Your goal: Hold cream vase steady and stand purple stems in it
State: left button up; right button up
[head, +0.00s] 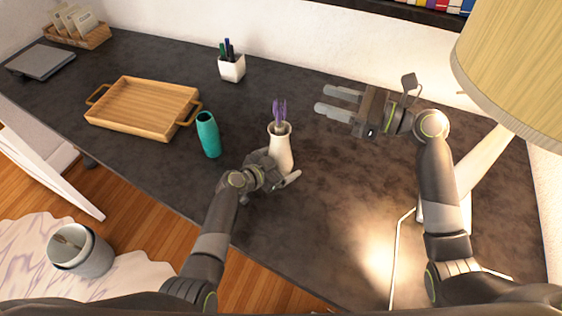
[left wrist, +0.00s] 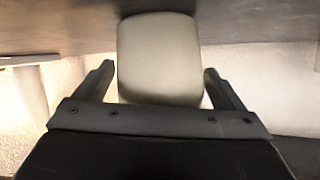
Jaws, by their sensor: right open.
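My left gripper (head: 277,171) is at the vase's lower body, with one finger on either side. In the left wrist view the pale vase body (left wrist: 159,62) fills the space between the fingers, with hardly any gap. My right gripper (head: 333,99) is open and empty, to the right of the vase and stems and apart from them.
A teal vase (head: 208,135) stands left of my left gripper. A wooden tray (head: 143,104) lies farther left, and a white pen cup (head: 232,68) stands at the back. A lamp (head: 515,60) is at right.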

dwell(0.3)
pick_arm(q)
jog(key=v, duration=1.2)
dwell(0.5)
